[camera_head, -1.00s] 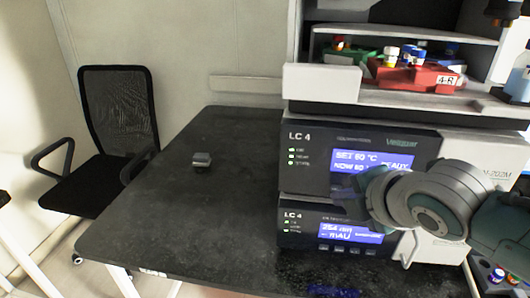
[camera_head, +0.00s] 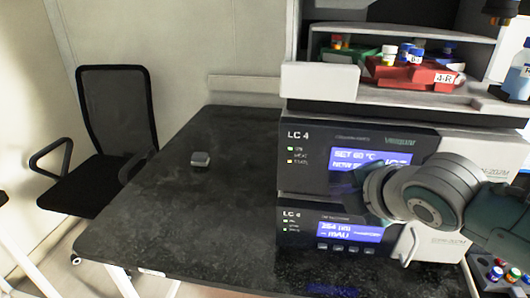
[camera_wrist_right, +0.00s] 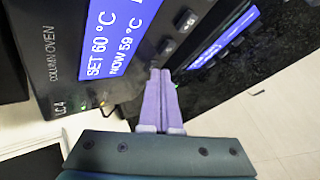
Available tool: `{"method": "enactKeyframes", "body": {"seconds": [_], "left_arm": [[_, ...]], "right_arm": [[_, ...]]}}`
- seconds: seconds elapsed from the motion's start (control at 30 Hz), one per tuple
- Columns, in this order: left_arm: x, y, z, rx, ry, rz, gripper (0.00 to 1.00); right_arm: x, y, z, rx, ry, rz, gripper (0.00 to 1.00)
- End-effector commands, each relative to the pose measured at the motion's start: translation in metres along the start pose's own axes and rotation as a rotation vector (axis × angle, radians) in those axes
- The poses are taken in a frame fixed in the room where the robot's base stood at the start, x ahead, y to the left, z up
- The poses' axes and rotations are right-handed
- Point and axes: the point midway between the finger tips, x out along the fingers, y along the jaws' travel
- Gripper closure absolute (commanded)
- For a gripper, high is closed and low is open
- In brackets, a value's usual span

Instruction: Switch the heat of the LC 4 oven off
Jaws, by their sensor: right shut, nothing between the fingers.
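The LC 4 oven (camera_head: 305,175) is the upper dark unit on the bench, with a blue display (camera_head: 352,157) reading SET 60 °C. In the wrist view its display (camera_wrist_right: 105,35) reads SET 60 °C, NOW 59 °C. Beside the display are small buttons (camera_wrist_right: 166,46). On the oven's left, the top indicator is green, the middle one looks dark and the bottom one yellow. My right gripper (camera_wrist_right: 160,72) is shut and empty, its tips close to the button row; contact cannot be told. In the head view my right arm hides the oven's lower right. My left gripper is not in view.
A second LC 4 unit (camera_head: 300,235) with its own blue display sits below the oven. A red rack (camera_head: 415,76) with vials stands on the shelf above. The black bench (camera_head: 190,215) is clear to the left except for a small grey object (camera_head: 200,158).

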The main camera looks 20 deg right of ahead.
Motion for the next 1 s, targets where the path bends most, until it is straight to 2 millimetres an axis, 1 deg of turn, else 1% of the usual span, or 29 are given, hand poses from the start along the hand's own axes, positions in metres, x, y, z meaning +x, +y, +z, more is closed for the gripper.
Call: {"method": "enactKeyframes", "body": {"seconds": [0.17,0.43,0.77,0.87,1.0], "left_arm": [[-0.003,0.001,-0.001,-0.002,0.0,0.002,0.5],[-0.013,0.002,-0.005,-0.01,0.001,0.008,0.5],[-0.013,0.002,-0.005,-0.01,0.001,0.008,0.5],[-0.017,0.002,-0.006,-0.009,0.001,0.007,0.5],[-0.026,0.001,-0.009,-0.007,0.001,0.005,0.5]], "right_arm": [[-0.002,-0.001,-0.001,0.0,0.0,0.0,1.0],[-0.012,-0.006,-0.007,0.0,0.001,-0.001,1.0],[-0.012,-0.008,-0.008,0.0,0.0,0.0,1.0],[-0.017,-0.01,-0.011,0.0,0.001,-0.002,1.0],[-0.027,-0.017,-0.018,-0.001,0.001,-0.003,1.0]]}}
